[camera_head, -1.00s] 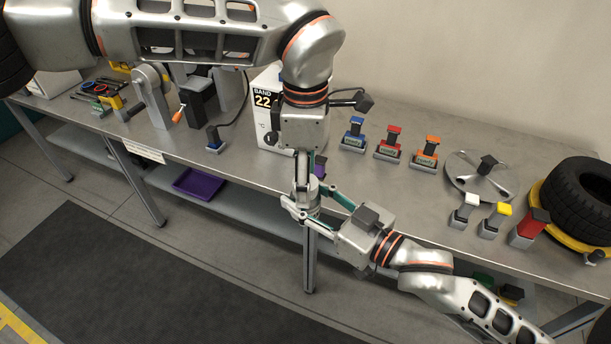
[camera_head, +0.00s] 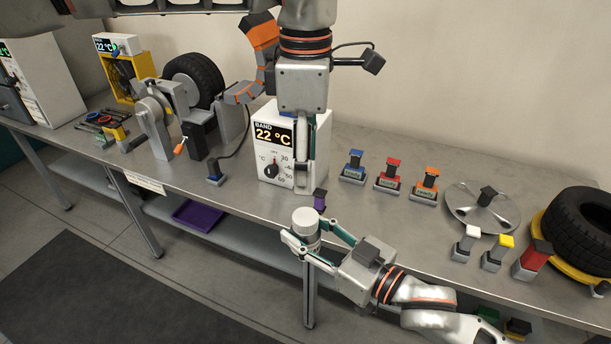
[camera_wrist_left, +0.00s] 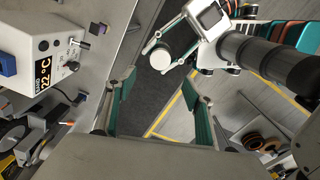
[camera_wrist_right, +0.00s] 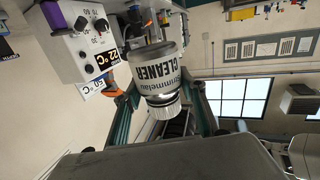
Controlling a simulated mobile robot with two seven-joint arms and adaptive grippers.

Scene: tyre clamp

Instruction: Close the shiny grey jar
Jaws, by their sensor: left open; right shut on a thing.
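The shiny grey jar (camera_head: 306,238) is upright in my right gripper (camera_head: 306,246), in front of the bench edge. A white ribbed lid (camera_head: 304,215) sits on its top; how tight it is I cannot tell. The right wrist view shows the jar's body (camera_wrist_right: 158,72) with "CLEANER" lettering and the lid (camera_wrist_right: 164,107). My left gripper (camera_head: 304,178) is open and empty above the jar, apart from the lid. In the left wrist view its fingers (camera_wrist_left: 162,103) are spread, and the lid's round top (camera_wrist_left: 160,59) shows beyond them.
A white temperature box (camera_head: 292,148) stands on the bench (camera_head: 365,215) behind the jar. Several coloured-top blocks (camera_head: 389,175), a metal disc (camera_head: 482,205) and a tyre (camera_head: 583,200) are to the right. A purple tray (camera_head: 197,213) lies on the lower shelf.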

